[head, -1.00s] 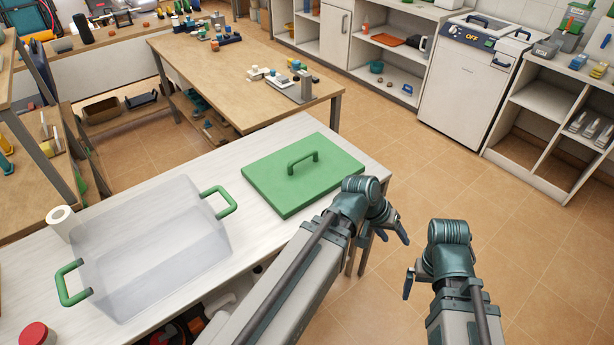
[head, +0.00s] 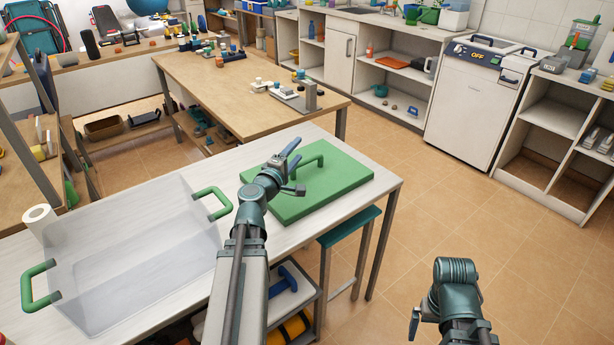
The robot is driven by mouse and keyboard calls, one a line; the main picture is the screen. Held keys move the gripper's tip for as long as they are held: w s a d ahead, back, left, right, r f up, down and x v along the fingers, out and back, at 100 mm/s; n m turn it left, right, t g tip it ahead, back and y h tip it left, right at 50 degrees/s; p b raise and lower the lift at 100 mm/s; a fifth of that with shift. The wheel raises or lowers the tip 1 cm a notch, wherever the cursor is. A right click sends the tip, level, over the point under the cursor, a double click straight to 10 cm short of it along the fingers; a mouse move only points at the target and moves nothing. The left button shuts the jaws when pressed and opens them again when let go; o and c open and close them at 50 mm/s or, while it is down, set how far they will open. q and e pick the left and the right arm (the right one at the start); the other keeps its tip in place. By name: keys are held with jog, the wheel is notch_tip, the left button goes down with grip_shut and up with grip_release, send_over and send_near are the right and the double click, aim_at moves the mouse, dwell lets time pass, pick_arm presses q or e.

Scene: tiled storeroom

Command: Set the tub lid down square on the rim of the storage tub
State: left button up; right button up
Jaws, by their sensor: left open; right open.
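The green tub lid (head: 330,186) lies flat on the white table, with its green handle (head: 305,170) standing up in the middle. The clear storage tub (head: 130,255) stands to its left on the same table, with a green handle at each end; it looks empty and its rim is uncovered. My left gripper (head: 292,170) is open over the lid's left part, close to the lid handle; I cannot tell whether it touches. My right gripper (head: 415,322) is open, low at the right over the floor, and partly hidden by its own wrist.
A white roll (head: 38,222) stands at the tub's back left corner. A teal-topped stool (head: 350,236) stands against the white table's right side. A wooden table (head: 215,85) with small items is behind. Open tiled floor (head: 410,215) lies to the right.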

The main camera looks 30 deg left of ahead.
pick_arm(q)
jog(key=b, duration=0.8)
send_near(307, 161)
jog(key=w, duration=0.3)
jog(key=shift+w+a+f, duration=0.2)
jog(key=shift+a+f, duration=0.2)
jog(key=shift+w+r+p, duration=0.1)
jog(key=shift+w+p, duration=0.05)
jog(key=shift+p, duration=0.2)
jog(key=w, duration=0.7)
jog(key=shift+w+a, duration=0.15)
jog(key=shift+a, duration=0.2)
grip_shut()
